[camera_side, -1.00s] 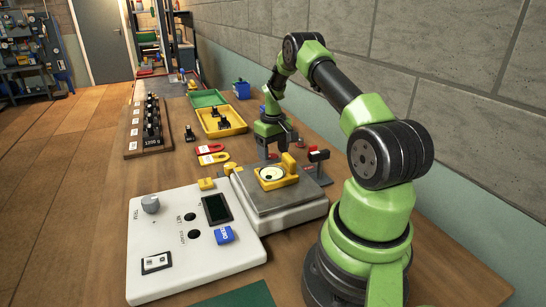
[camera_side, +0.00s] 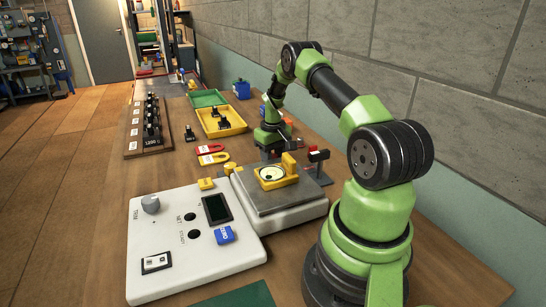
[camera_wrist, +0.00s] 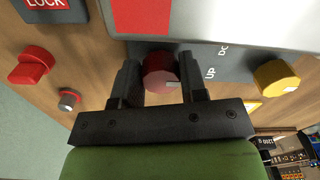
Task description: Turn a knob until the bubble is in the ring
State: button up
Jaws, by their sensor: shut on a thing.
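My gripper (camera_wrist: 163,88) is shut on a dark red knob (camera_wrist: 159,68) with a pale mark, its two black fingers on either side. In the side view, my gripper (camera_side: 271,153) is low behind the scale, where the knob is hidden. A yellow knob (camera_wrist: 277,77) is to the right in the wrist view; the marking "UP" is between the knobs. The yellow-framed round level (camera_side: 272,174) rests on the grey scale plate (camera_side: 262,199). Its face is pale with a dark rim; the bubble is too small to place against the ring.
A red knob (camera_wrist: 32,65) and a small grey knob (camera_wrist: 69,99) are left of my gripper in the wrist view. A white control box (camera_side: 170,225) stands beside the scale. Yellow (camera_side: 209,128) and green (camera_side: 207,98) trays lie behind. The wall runs along the right.

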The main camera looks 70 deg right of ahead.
jog(key=m, duration=0.4)
jog(key=shift+m, duration=0.4)
jog(key=m, duration=0.4)
jog(key=shift+w+a+m, duration=0.1)
jog(key=shift+w+m, duration=0.05)
jog(key=shift+m, duration=0.15)
dwell(0.3)
jog(key=o, duration=0.9)
jog(key=shift+o, duration=0.2)
jog(key=shift+r, duration=0.1)
notch_tip(320, 180, up, 10)
jog(key=shift+f, duration=0.1)
